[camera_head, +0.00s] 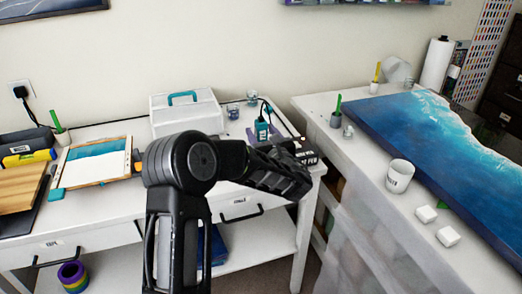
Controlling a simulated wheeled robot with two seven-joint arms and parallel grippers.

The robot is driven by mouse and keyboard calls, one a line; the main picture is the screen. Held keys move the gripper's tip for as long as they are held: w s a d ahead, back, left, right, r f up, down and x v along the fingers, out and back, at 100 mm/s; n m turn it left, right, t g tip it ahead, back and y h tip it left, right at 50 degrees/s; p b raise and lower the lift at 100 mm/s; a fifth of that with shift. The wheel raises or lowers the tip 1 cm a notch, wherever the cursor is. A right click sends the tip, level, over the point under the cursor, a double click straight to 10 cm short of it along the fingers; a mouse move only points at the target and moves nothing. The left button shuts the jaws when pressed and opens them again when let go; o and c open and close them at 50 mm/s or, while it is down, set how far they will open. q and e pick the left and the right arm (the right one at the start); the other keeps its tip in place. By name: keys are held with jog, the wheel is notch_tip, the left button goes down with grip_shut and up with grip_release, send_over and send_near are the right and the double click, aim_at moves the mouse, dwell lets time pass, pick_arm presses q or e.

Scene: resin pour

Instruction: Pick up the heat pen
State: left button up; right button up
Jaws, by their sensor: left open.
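A small teal device with a black cord (262,130) stands upright near the back right of the left white desk. It looks like the heat pen, but it is too small to be sure. My left arm reaches up from the bottom, and its gripper (304,156) is over the desk's right end. The gripper is open, in front of and to the right of the teal device. My wrist hides part of the desk below the device. I see nothing held. My right gripper is out of view.
A white case (186,112) with a teal handle and small jars (233,112) stand at the desk's back. A framed panel (92,162) lies at left. A gap separates the tables.

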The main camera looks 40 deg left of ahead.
pick_arm(q)
jog(key=p+x, duration=0.1)
jog(key=x, duration=0.3)
dwell(0.5)
grip_shut()
dwell(0.4)
